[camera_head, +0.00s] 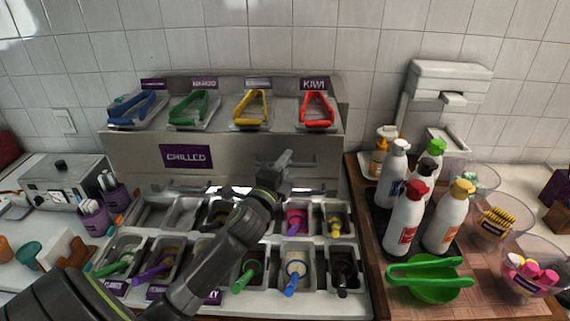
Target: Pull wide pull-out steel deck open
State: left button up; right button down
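The steel unit (232,152) with a purple CHILLED label (187,156) stands against the tiled wall. Below its front is a low steel edge with a thin bar, partly hidden by my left arm; I cannot tell for sure which part is the deck's handle. My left gripper (285,163) is in front of the unit's lower right front, right of the label. Whether it touches the steel, and how wide its fingers are apart, cannot be made out. My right gripper is not in view.
Topping bins with coloured scoops (295,268) lie below my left arm. Coloured tongs (316,108) rest on top of the unit. At right, a wooden board (376,240) bears several bottles (405,217), a green bowl (435,288) and clear bowls. A grey box (62,180) stands at left.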

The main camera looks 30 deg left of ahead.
pick_arm(q)
jog(key=shift+s+r, duration=0.1)
jog(key=shift+s+f, duration=0.2)
jog(key=shift+s, duration=0.05)
jog(key=b+v, duration=0.5)
jog(key=v, duration=1.1)
jog(key=shift+s, duration=0.4)
